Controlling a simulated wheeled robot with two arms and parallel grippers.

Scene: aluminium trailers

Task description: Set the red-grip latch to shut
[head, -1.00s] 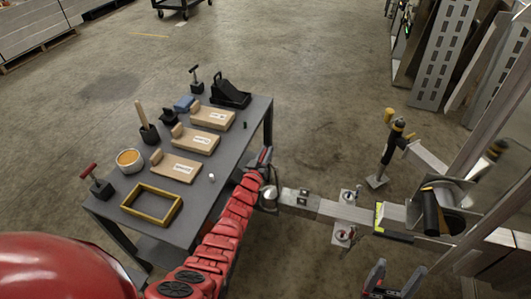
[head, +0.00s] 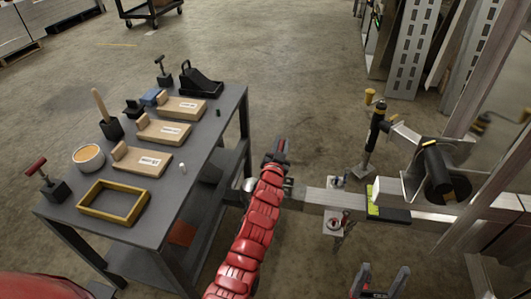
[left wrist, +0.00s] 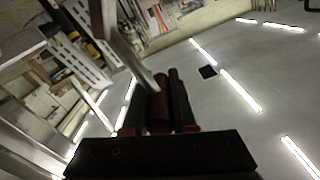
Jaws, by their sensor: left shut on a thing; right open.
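My left gripper (head: 278,150) is over the front end of the trailer tongue (head: 320,196), by the coupler (head: 246,188). In the left wrist view its dark fingers (left wrist: 160,105) are shut around a dark red cylindrical grip (left wrist: 159,112). A flat metal bar (left wrist: 125,45) runs from beside that grip towards the upper left. In the head view my arm and gripper hide the grip and most of the latch, so I cannot tell the lever's angle there. My right gripper (head: 381,282) is open and empty at the bottom edge, apart from the tongue.
A grey table (head: 160,228) stands left of the tongue, with wooden blocks, a yellow frame (head: 113,202) and a red-handled tool (head: 36,167). A jack (head: 373,140) and a winch (head: 432,172) stand on the trailer at right. The floor beyond the coupler is clear.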

